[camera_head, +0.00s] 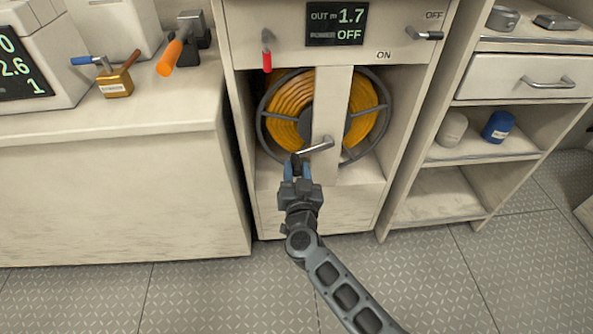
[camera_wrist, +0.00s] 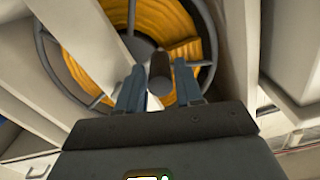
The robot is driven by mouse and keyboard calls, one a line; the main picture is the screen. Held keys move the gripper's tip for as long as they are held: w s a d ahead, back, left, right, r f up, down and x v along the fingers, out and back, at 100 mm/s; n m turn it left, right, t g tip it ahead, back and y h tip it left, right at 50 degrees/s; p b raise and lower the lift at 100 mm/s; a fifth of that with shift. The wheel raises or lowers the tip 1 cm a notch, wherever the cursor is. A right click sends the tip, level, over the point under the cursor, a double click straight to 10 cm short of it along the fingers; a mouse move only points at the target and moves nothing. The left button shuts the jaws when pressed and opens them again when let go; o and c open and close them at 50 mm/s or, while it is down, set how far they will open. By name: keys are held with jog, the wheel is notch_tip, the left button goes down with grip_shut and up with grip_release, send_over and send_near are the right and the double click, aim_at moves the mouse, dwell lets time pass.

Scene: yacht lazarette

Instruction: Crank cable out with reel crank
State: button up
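The cable reel (camera_head: 289,107) holds orange cable inside an open cabinet, behind a pale upright post. Its metal crank (camera_head: 316,147) points down and left in front of the post. The crank's dark handle (camera_wrist: 160,72) shows in the wrist view, end towards the camera. My gripper (camera_head: 297,167) is at the crank's outer end. Its blue fingers (camera_wrist: 160,82) stand on either side of the handle, with narrow gaps seeming to show, so I see them as open around it. Contact is hard to judge. The display (camera_head: 337,24) reads OUT m 1.7 and OFF.
A red-tipped lever (camera_head: 267,52) hangs left of the display. Another lever (camera_head: 424,34) lies sideways at the right, between OFF and ON labels. Shelves (camera_head: 484,152) stand right. The floor in front is clear.

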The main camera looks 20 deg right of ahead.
grip_shut()
jog(key=shift+f, duration=0.15)
dwell(0.4)
jog(key=s+d+f+n+p, duration=0.2)
jog(key=d+n+p, duration=0.2)
jog(key=d+n, duration=0.3)
jog(key=s+d+f+n+p, duration=0.2)
jog(key=d+n+p, duration=0.2)
jog(key=n, duration=1)
jog(key=shift+s+d+n, duration=0.35)
jog(key=shift+d+n, duration=0.05)
jog(key=shift+d, duration=1.25)
